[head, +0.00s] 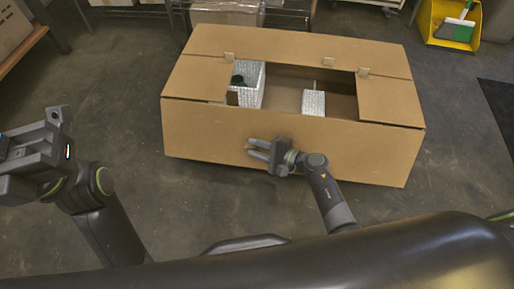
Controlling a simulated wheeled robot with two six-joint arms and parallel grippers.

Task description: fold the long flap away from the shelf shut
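A large open-topped cardboard box (190,128) stands on the floor. Its long flap on the shelf side (300,45) lies folded inward over the far part of the top. The short left flap (196,78) and short right flap (390,101) also lie folded in. The near long flap (350,150) appears to hang down over the front; its lower edge cannot be told from the wall. My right gripper (251,149) is in front of this near side, fingers apart and empty, pointing left. Whether it touches the cardboard is unclear. My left gripper (35,150) is left of the box, apart from it; its fingertips are unclear.
Silvery wrapped parts (246,84) and (313,103) sit inside the box. A wire shelf (285,18) stands close behind it.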

